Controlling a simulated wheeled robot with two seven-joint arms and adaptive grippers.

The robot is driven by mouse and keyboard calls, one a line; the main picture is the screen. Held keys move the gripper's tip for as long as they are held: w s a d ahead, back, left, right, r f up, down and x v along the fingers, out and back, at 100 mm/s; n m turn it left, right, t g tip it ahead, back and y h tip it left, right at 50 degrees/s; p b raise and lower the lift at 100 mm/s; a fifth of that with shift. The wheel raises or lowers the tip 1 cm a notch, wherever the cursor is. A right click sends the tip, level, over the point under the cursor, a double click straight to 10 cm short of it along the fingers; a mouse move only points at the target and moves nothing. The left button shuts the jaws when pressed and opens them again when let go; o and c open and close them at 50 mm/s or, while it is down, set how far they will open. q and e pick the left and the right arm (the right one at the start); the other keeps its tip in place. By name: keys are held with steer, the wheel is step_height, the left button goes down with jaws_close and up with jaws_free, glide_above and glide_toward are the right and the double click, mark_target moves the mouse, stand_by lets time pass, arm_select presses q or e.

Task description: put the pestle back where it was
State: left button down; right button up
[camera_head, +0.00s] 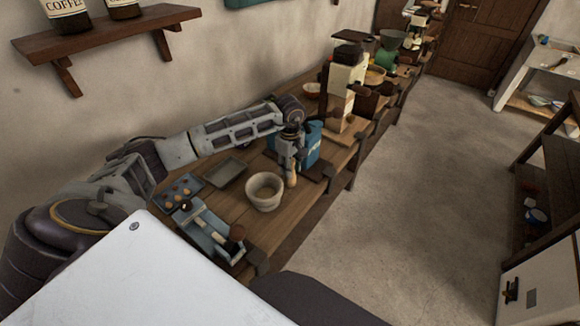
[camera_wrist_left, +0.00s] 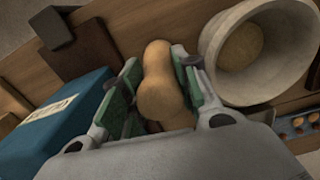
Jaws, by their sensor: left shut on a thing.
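My left gripper (camera_head: 290,160) is over the wooden counter, shut on the pestle (camera_head: 291,180). In the left wrist view the pestle (camera_wrist_left: 160,85) is a pale tan wooden piece with a rounded end, between the green-padded fingers of the left gripper (camera_wrist_left: 155,90). The pale stone mortar (camera_head: 265,205) stands on the counter just left of the pestle. In the left wrist view the mortar (camera_wrist_left: 210,45) is to the right, with something tan inside. The pestle is outside the mortar. I cannot tell whether its lower end touches the counter. My right gripper is not in view.
A blue box (camera_head: 310,147) stands close behind the left gripper, also in the left wrist view (camera_wrist_left: 55,125). A grey tray (camera_head: 224,172), a blue tray with brown pieces (camera_head: 178,193) and a blue-grey device (camera_head: 207,233) lie left of the mortar. The floor is clear right.

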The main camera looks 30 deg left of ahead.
arm_select(q)
steer(key=shift+f, duration=0.1)
steer(key=c, duration=1.1)
jaws_free()
steer(key=shift+r, duration=0.4)
step_height(320, 180, up, 10)
steer(key=shift+f+b, duration=0.2)
steer(key=shift+b, duration=0.25)
steer(key=shift+r, duration=0.9)
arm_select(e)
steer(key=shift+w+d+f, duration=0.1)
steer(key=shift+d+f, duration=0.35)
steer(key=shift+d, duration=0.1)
